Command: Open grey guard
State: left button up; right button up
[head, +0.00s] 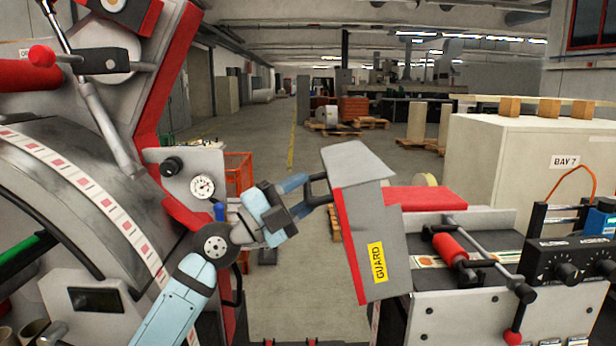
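The grey guard (361,215) stands right of centre, a tilted box-like cover with a red edge and a yellow GUARD label (377,262). A black handle (319,178) sticks out from its left side. My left gripper (307,191) reaches in from the left with its fingertips at this handle. Its two light blue fingers look apart, with part of the handle at their tips. I cannot tell whether they clamp it. My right gripper is not in view.
A red-and-grey machine with a large drum (85,190) and a gauge (203,187) fills the left. A bench with a red roller (452,250) and black knobs stands right of the guard. Open floor lies behind, between the machines.

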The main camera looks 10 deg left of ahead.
pick_arm(q)
jog(key=shift+w+d+r, duration=0.25)
jog(key=shift+w+d, duration=0.15)
jog(key=shift+d, duration=0.1)
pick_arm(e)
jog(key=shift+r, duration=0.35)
